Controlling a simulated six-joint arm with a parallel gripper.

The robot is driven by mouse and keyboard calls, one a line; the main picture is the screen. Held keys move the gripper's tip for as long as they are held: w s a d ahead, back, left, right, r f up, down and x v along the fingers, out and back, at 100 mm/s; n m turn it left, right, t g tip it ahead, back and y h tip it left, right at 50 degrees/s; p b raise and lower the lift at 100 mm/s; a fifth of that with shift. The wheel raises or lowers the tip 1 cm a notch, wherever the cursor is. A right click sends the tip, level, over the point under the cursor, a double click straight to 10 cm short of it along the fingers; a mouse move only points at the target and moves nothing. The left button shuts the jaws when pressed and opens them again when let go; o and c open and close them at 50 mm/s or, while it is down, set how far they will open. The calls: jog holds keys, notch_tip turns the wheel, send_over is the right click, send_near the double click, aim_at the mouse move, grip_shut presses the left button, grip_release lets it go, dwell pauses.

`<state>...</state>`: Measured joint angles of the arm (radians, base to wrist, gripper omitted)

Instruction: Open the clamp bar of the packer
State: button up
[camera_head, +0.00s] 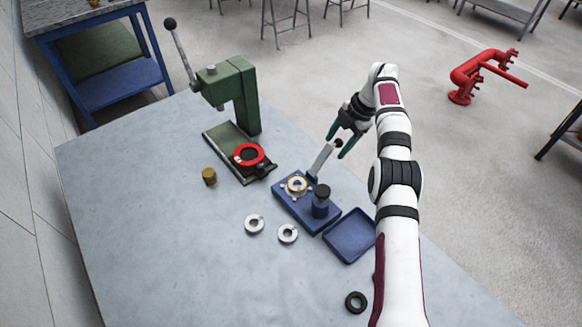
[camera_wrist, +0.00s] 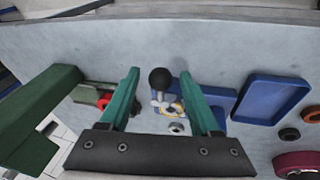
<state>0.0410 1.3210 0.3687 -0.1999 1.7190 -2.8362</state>
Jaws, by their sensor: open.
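The packer is a blue base block (camera_head: 282,200) on the grey table, with a black-capped post (camera_head: 321,202) at its front right corner. A brass-and-silver ring (camera_head: 297,184) sits on it. The silver clamp bar (camera_head: 321,160) rises from the packer's back end, tilted up and to the right, clear of the ring, with a black ball knob at its tip. In the wrist view the ball knob (camera_wrist: 160,78) shows between my green fingers. My gripper (camera_head: 338,147) is open around the knob; contact cannot be told. It also shows in the wrist view (camera_wrist: 159,73).
A green press (camera_head: 240,95) with a red ring (camera_head: 249,155) stands to the left. A blue tray (camera_head: 350,236) sits right of the packer. Two silver rings (camera_head: 254,224), a brass piece (camera_head: 209,176) and a black ring (camera_head: 356,302) lie on the table. The table's left front is clear.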

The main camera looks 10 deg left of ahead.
aim_at(321, 159)
jog(key=shift+r, duration=0.15)
jog(key=shift+s+a+r+t+h, duration=0.3)
jog(key=shift+a+r+t+h, duration=0.15)
jog(key=shift+r+t+h, duration=0.15)
jog(key=s+a+r+t+h, duration=0.2)
jog(key=s+a+r, duration=0.1)
jog(key=shift+s+a+n, duration=0.2)
jog(key=shift+s+n, duration=0.05)
jog(key=shift+n, duration=0.05)
jog(key=s+a+f+t+h, duration=0.2)
jog(key=s+a, duration=0.1)
jog(key=s+a+f+n+t+h, duration=0.1)
jog(key=s+a+f+t+h, duration=0.1)
jog(key=s+a+f+t, duration=0.1)
jog(key=s+a+f+t+h, duration=0.2)
jog(key=s+a+t+h, duration=0.1)
jog(key=s+a, duration=0.1)
jog(key=shift+s+a+f+n, duration=0.2)
jog(key=shift+s+a+n, duration=0.1)
jog(key=shift+s, duration=0.2)
jog(key=v, duration=1.1)
jog(key=shift+s, duration=0.25)
